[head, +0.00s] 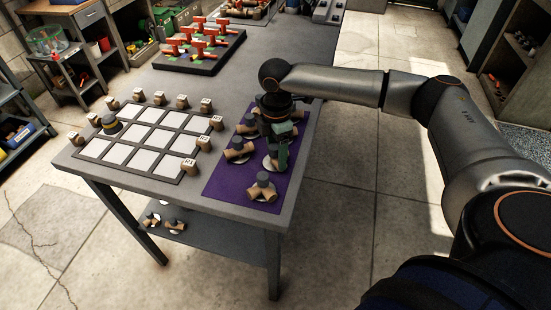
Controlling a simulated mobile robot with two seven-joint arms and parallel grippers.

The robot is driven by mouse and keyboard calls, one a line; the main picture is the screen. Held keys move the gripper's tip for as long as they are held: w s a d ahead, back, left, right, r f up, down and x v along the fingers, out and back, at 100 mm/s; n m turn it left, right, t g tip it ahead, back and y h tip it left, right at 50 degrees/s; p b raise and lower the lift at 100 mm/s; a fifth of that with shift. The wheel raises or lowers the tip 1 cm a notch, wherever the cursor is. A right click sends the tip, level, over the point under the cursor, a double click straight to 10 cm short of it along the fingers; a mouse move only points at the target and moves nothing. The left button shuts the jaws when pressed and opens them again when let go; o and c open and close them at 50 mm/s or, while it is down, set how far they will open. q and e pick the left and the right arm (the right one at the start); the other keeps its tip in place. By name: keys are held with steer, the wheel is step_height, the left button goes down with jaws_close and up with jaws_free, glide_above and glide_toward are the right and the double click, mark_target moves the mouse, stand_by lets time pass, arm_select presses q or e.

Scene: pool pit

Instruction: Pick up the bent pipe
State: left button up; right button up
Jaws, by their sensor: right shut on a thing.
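My right gripper (276,158) points down over the purple mat (228,187) at the right end of the table. It is shut on a pipe piece that is mostly hidden by the fingers, so its shape is unclear. Several brown pipe fittings with dark ends stand on pale round bases on the mat. One fitting (262,187) is just in front of the gripper, and another fitting (239,150) is to its left. My left gripper is out of view.
A grid board (153,144) with pale squares lies left of the mat, with small labelled blocks along its edges and a dark-topped piece (110,124) on it. A dark tray (196,62) of red-handled valves stands behind. More fittings (173,224) lie on the lower shelf.

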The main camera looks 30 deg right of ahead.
steer(key=c, duration=0.7)
jaws_close()
steer(key=shift+r, duration=0.6)
steer(key=s+a+r, duration=0.3)
steer(key=a+r, duration=0.9)
steer(key=a, duration=0.1)
steer(key=shift+s+a, duration=0.25)
